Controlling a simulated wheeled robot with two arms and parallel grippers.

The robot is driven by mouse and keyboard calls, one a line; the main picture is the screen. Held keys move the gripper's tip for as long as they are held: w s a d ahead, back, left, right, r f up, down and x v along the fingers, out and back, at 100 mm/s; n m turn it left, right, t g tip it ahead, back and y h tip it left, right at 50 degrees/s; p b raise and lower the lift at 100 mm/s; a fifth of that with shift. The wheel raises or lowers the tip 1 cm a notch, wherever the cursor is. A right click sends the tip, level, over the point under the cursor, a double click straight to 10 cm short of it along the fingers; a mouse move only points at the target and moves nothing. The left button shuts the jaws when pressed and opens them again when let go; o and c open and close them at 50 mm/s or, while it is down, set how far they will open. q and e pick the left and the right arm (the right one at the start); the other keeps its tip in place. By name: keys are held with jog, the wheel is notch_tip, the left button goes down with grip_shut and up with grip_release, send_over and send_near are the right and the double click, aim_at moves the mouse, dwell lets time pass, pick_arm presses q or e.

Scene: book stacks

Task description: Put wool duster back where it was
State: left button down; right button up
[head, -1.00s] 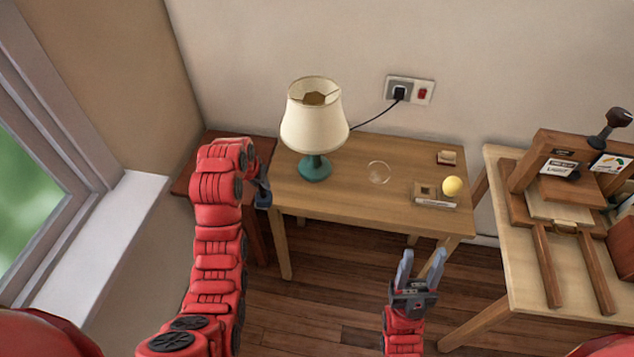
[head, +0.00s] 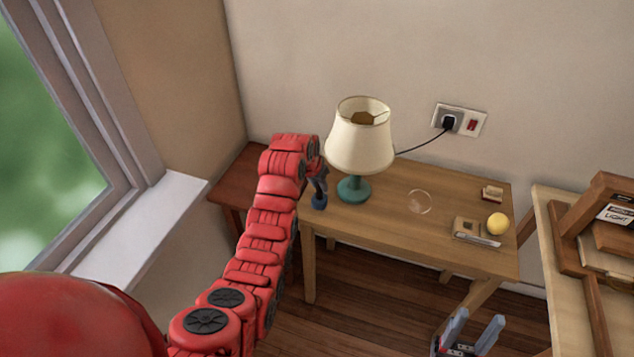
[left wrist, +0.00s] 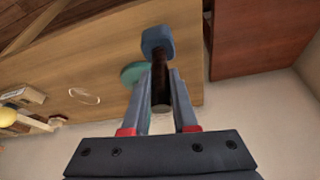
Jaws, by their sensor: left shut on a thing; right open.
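My left gripper (head: 319,184) is shut on a short brown handle with a blue block-like head, which I take to be the wool duster (head: 319,201). In the left wrist view the duster's blue head (left wrist: 158,42) points away from the fingers, over the wooden table. The duster is at the left end of the table (head: 400,235), left of the lamp's teal base (head: 354,189). I cannot tell whether it touches the tabletop. My right gripper (head: 468,332) is open and empty at the bottom edge of the head view, in front of the table.
A cream-shaded lamp (head: 360,140) stands close to my left gripper. A clear round disc (head: 420,202), a yellow ball (head: 498,223) and small wooden pieces lie further right. A lower red-brown surface (head: 235,185) is at left. A wooden press bench (head: 560,285) is at right.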

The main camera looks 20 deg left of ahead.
aim_at(317, 183)
pick_arm(q)
jog(key=w+f, duration=0.1)
jog(key=w+a+f+p, duration=0.2)
jog(key=w+f, duration=0.1)
dwell(0.7)
jog(key=shift+f, duration=0.15)
jog(key=c, duration=0.7)
grip_release()
